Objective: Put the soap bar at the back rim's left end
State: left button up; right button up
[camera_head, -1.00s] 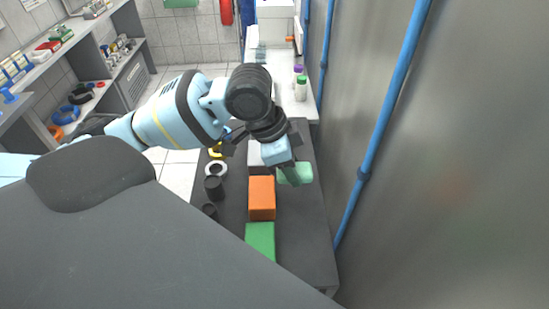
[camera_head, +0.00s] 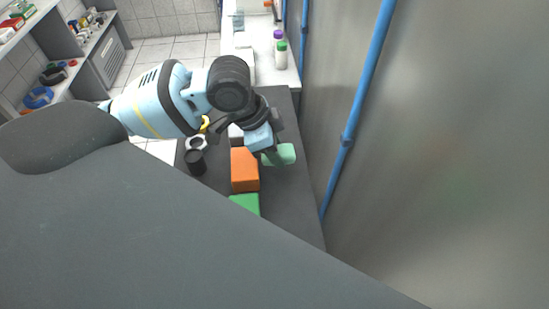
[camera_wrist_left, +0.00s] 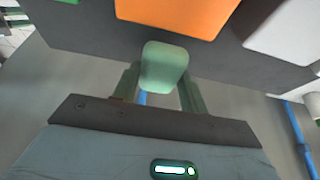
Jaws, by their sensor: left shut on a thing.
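The soap bar is a pale green rounded block (camera_head: 281,155). My left gripper (camera_head: 270,150) is shut on it, over the strip of dark grey counter (camera_head: 290,205) to the right of the coloured blocks. In the left wrist view the soap bar (camera_wrist_left: 164,66) sits between the two greenish fingers of the gripper (camera_wrist_left: 160,88). The counter's edge runs behind it there. I cannot tell whether the soap bar touches the counter. My right gripper is not in view.
An orange block (camera_head: 245,170), a green block (camera_head: 246,203) and a partly hidden white block (camera_head: 235,135) stand in a row. Dark cups and a white ring (camera_head: 197,143) are left of them. A metal wall (camera_head: 440,150) with a blue pipe (camera_head: 365,85) bounds the right.

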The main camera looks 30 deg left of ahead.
aim_at(275, 170)
pick_arm(q)
notch_tip(275, 170, down, 5)
jog(key=shift+r, duration=0.15)
jog(key=o, duration=1)
